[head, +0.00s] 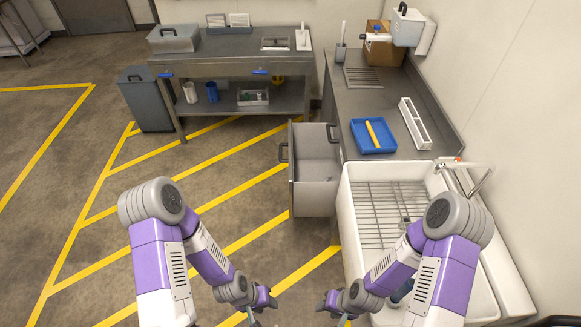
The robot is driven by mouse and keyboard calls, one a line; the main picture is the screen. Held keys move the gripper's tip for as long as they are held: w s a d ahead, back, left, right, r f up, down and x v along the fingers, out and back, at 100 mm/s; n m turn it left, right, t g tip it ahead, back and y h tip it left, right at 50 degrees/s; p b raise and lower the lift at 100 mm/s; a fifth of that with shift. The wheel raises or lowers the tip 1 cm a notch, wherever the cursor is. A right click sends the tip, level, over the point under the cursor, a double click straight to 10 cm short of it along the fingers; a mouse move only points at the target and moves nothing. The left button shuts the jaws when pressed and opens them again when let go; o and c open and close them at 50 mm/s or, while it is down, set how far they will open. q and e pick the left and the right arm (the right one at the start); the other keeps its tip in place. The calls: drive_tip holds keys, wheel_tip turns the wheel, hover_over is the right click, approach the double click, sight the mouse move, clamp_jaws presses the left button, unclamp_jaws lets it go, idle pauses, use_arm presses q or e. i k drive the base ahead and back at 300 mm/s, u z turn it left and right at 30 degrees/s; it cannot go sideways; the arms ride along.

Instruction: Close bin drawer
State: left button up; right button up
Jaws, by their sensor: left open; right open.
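The grey bin drawer (314,199) stands pulled out to the left from under the right-hand counter. Its front panel with a dark handle (283,152) faces left. Its inside shows and looks mostly empty, with a small unclear item near the bottom. My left gripper (265,303) is open and empty, low in the view, in front of and below the drawer. My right gripper (328,307) is open and empty, a little to the right of the left one, near the sink's left edge. Neither gripper touches the drawer.
A white sink (352,240) with a wire rack stands right of the drawer. The counter (385,100) holds a blue tray (363,145) and a white organizer (414,123). A workbench (230,45) and grey bin (146,100) stand behind. Yellow-striped floor left of the drawer is clear.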

sight(311, 159)
drive_tip(key=k, duration=0.4)
drive_tip(key=u, duration=1.9)
drive_tip(key=i, duration=1.05)
drive_tip(key=z, duration=2.2)
drive_tip(key=k, duration=0.45)
drive_tip(key=u, duration=0.4)
drive_tip(key=i, duration=0.9)
drive_tip(key=z, duration=0.65)
drive_tip(key=i, duration=0.45)
drive_tip(key=z, duration=0.45)
